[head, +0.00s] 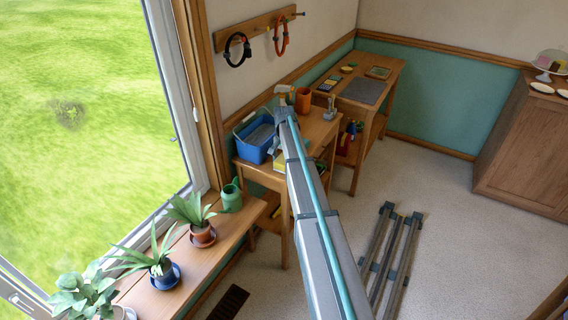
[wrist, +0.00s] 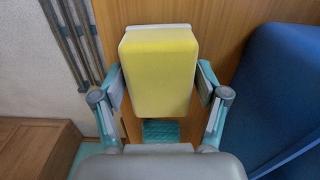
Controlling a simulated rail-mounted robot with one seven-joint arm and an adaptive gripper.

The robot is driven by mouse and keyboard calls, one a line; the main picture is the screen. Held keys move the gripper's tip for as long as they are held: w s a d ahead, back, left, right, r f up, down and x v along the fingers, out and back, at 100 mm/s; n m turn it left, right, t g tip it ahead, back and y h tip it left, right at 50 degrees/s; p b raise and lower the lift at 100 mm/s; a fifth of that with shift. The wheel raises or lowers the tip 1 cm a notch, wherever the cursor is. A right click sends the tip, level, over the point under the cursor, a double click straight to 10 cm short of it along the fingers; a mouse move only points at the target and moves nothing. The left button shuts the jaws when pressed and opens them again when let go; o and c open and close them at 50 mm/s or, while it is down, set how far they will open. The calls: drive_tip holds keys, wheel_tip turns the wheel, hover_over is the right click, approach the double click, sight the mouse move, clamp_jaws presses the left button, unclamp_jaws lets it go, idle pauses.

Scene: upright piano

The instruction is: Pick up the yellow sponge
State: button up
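The yellow sponge (wrist: 159,72) fills the middle of the wrist view, a rounded block with a pale upper edge. My gripper (wrist: 160,78) has one finger on each side of it, spread wide. The finger pads lie very close to the sponge's sides near their tips; I cannot tell whether they press on it. I also cannot tell whether the sponge rests on the wooden table or is off it. In the head view a patch of yellow (head: 279,160) shows beside my arm on the small table, and my arm hides the gripper.
A blue bin (head: 255,139) stands left of my arm on the small table (head: 318,128); its wall (wrist: 285,90) is close on the right in the wrist view. A teal pad (wrist: 160,130) lies below the sponge. An orange cup (head: 303,100) stands farther back.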

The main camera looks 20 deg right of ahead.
drive_tip(key=c, duration=0.5)
drive_tip(key=shift+r, duration=0.1)
drive_tip(key=shift+r, duration=0.35)
wheel_tip(320, 180, up, 2)
drive_tip(key=shift+r+b, duration=0.1)
drive_tip(key=shift+b, duration=0.6)
drive_tip(key=s+r, duration=0.2)
drive_tip(key=s+a+r+b, duration=0.1)
drive_tip(key=s+r, duration=0.1)
drive_tip(key=r, duration=0.1)
drive_tip(key=shift+s+a+r, duration=0.15)
drive_tip(key=shift+s+a, duration=0.05)
drive_tip(key=shift+s, duration=0.2)
drive_tip(key=s+r, duration=0.1)
drive_tip(key=s, duration=0.2)
drive_tip(key=s+a+r+b, duration=0.1)
drive_tip(key=s+r, duration=0.1)
drive_tip(key=s+a+r, duration=0.1)
drive_tip(key=s, duration=0.2)
drive_tip(key=shift+s+a+r, duration=0.25)
drive_tip(key=shift+s+r, duration=0.1)
